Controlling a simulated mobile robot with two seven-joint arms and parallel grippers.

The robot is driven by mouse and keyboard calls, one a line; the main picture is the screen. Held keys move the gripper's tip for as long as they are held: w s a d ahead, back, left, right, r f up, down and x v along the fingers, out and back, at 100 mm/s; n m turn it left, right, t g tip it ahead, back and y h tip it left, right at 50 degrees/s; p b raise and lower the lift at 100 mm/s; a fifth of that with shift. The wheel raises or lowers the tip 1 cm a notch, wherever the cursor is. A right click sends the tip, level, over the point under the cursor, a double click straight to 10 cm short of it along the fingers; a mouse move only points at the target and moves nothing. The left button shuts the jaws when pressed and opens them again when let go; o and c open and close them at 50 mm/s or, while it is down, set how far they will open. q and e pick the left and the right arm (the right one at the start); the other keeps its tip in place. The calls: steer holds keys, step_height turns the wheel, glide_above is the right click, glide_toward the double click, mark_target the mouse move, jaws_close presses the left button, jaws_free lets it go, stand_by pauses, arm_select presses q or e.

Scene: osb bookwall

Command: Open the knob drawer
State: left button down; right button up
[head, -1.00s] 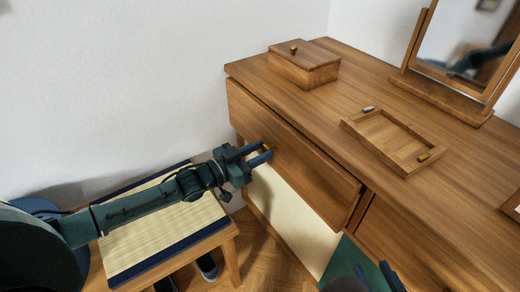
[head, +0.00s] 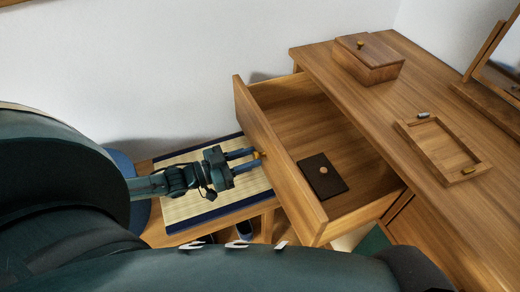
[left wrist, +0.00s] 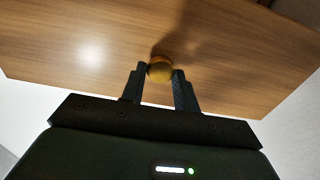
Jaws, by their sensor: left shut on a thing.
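The knob drawer (head: 277,160) is pulled well out of the wooden dresser, and its inside shows. A dark flat box or book (head: 324,180) with a small round light-brown spot or knob on it lies inside. In the left wrist view the knob (left wrist: 161,70) sits between the two fingertips (left wrist: 159,72), close to the drawer front (left wrist: 90,45). My right gripper is not in view.
On the dresser top (head: 400,88) stand a lidded wooden box (head: 368,60), a shallow tray (head: 440,148) and a mirror at the right edge. A stool with a woven seat (head: 190,205) stands below my left arm. A white wall is behind.

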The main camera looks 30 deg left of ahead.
arm_select(q)
steer(key=shift+s+a, duration=0.15)
steer(key=shift+s, duration=0.15)
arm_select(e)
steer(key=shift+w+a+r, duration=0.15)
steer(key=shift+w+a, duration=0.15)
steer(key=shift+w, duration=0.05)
arm_select(q)
steer(key=c, duration=1.1)
jaws_free()
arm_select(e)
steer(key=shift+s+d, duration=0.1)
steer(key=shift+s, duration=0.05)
arm_select(q)
steer(key=p+v, duration=0.1)
steer(key=v, duration=1.2)
steer(key=shift+a, duration=0.1)
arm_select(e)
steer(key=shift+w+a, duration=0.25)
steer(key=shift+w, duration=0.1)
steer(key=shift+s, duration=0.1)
